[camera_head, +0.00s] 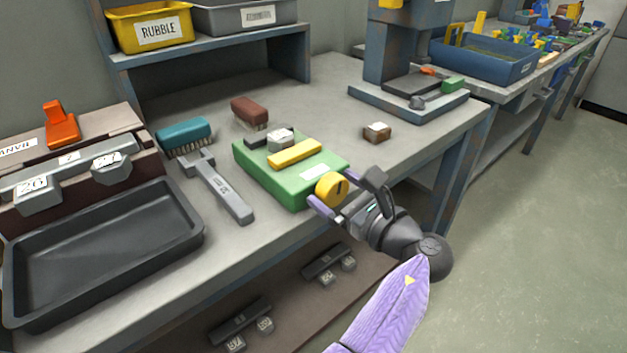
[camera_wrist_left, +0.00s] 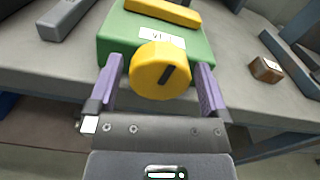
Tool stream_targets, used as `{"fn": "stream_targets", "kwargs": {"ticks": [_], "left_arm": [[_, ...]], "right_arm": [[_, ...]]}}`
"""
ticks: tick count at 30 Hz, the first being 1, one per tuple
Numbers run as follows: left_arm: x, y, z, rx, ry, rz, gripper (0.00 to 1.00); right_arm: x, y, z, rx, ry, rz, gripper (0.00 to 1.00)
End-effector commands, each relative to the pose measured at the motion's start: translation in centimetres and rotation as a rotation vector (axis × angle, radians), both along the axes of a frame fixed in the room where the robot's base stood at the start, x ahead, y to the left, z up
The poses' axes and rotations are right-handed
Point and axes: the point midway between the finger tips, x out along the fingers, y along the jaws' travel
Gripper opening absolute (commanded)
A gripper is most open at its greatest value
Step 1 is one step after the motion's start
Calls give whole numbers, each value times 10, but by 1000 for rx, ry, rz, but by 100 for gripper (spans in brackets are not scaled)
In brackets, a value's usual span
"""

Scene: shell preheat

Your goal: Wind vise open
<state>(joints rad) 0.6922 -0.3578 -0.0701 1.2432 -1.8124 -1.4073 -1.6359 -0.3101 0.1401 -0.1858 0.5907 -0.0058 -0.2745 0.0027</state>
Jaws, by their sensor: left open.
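The vise (camera_head: 262,172) is a green block with a white label, standing at the front edge of the workbench. A yellow bar (camera_head: 295,154) lies across its top, with a dark bar and a small pale-topped block (camera_head: 280,138) behind it. The vise's round yellow knob (camera_head: 332,188) faces the front; in the left wrist view the knob (camera_wrist_left: 160,72) shows a dark slot tilted slightly off upright. My left gripper (camera_head: 344,195) is open, its purple fingers on either side of the knob. Contact with the knob is unclear. My right gripper is out of view.
A grey hammer-like tool (camera_head: 225,193), a teal brush (camera_head: 185,134) and a brown brush (camera_head: 249,112) lie left of and behind the vise. A black tray (camera_head: 100,250) is at the left. A small brown block (camera_head: 377,132) and a blue press (camera_head: 410,90) stand right.

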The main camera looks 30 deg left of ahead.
Motion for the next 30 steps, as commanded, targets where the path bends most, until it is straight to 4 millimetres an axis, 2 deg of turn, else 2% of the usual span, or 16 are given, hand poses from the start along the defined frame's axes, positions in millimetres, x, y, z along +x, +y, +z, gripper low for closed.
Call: {"fn": "stream_targets", "kwargs": {"ticks": [12,23,30], "left_arm": [[0,-4,1,0,-1,1,98],[0,-4,0,0,-1,1,22],[0,-4,1,-10,-26,1,21]], "right_arm": [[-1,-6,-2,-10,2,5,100],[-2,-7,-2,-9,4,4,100],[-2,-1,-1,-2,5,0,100]]}}
